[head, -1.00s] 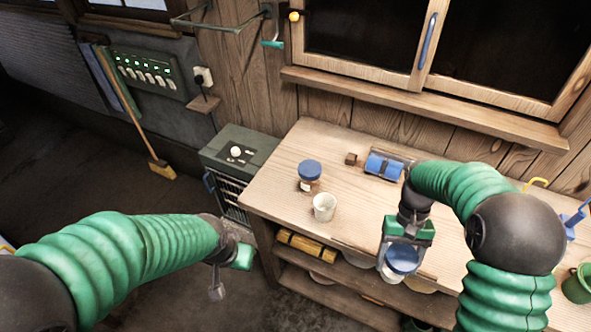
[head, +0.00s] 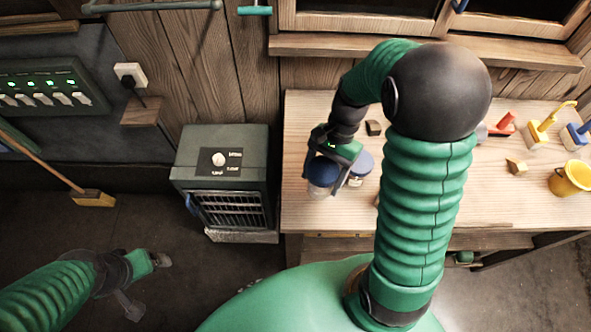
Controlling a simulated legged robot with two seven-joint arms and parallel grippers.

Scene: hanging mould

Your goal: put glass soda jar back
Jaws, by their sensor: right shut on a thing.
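A clear glass jar with a blue lid (head: 321,172) and pale contents is held in my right gripper (head: 326,179). The gripper is shut around it, above the left part of the wooden workbench (head: 300,120). I cannot tell whether the jar touches the bench top. A second blue-lidded jar (head: 361,164) stands close on the right, partly hidden by a gripper finger. My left gripper (head: 160,260) is low at the left, over the floor and away from the bench. Its fingers are too small to read.
A dark heater-like cabinet (head: 225,165) stands left of the bench. A small brown block (head: 374,128) lies behind the jars. A yellow bucket (head: 571,178) and several coloured tools are on the right. My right arm covers the bench's middle. A broom (head: 93,198) leans at far left.

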